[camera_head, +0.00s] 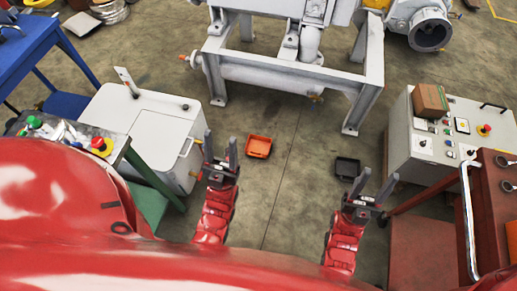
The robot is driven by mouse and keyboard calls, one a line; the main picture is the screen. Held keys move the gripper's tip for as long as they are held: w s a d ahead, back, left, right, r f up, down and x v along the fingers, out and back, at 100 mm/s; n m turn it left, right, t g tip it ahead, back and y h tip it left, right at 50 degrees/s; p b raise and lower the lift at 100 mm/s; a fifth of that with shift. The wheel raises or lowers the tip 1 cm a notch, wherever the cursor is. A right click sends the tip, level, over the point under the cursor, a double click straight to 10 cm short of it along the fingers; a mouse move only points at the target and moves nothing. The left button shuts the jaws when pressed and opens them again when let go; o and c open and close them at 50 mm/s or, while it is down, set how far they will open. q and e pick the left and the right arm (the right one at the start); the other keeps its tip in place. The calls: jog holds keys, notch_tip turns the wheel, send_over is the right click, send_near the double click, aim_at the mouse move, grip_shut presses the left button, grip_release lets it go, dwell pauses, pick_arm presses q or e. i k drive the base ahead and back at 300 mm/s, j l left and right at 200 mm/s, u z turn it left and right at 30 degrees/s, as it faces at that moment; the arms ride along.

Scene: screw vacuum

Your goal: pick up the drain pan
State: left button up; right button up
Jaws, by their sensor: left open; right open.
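Two small shallow pans lie on the concrete floor. An orange pan (258,147) is near the middle, and a black pan (347,168) is to its right. I cannot tell which one is the drain pan. My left gripper (221,143) is open and empty, left of the orange pan and apart from it.
A grey machine frame (290,77) stands behind the pans. A white cabinet (150,128) is at the left, near a blue table (30,45). A control box (440,140) with a cardboard box (430,100) and a red cart (420,235) are at the right.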

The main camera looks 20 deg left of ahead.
aim_at(257, 146)
jog(key=i, duration=0.7)
jog(key=u, duration=0.4)
jog(key=i+u, duration=0.15)
jog(key=u, duration=0.7)
jog(key=i+l+u, duration=0.1)
jog(key=u, duration=0.3)
